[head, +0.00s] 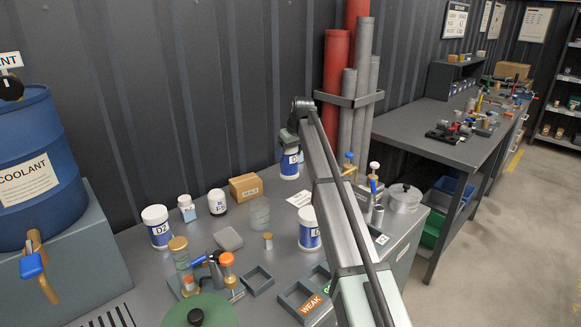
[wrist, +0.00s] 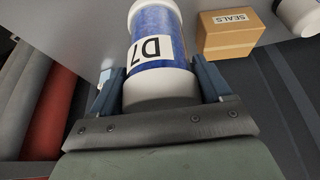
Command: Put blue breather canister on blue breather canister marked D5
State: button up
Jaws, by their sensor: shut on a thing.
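My gripper (wrist: 162,92) is shut on a blue breather canister (wrist: 158,35) with white ends and a label reading D7. In the head view this canister (head: 290,165) is below my gripper (head: 290,148), near the back of the bench; I cannot tell whether it touches the bench. Another blue and white canister (head: 307,236) stands at mid-bench, partly covered by my arm, and its marking is not readable. A third one, marked D2 (head: 159,235), stands upright at the left. No D5 marking on a canister is readable.
Red and grey pipes (head: 348,100) stand behind.

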jog(key=v, duration=0.7)
jog(key=shift+w+d+r, duration=0.1)
jog(key=shift+w+r, duration=0.2)
jog(key=shift+r, duration=0.2)
jog(key=s+d+r, duration=0.2)
jog(key=s+r, duration=0.3)
jog(key=s, duration=0.4)
jog(key=s+d+r, duration=0.2)
jog(key=s+r, duration=0.2)
jog(key=s, duration=0.4)
jog(key=s+d+f+m, duration=0.1)
jog(key=s+d+f, duration=0.15)
jog(key=s, duration=0.65)
notch_tip(320, 180, down, 10)
jog(key=shift+w+a+t, duration=0.2)
jog(key=shift+a+t, duration=0.2)
jog(key=shift+f, duration=0.1)
jog(key=o, duration=1.2)
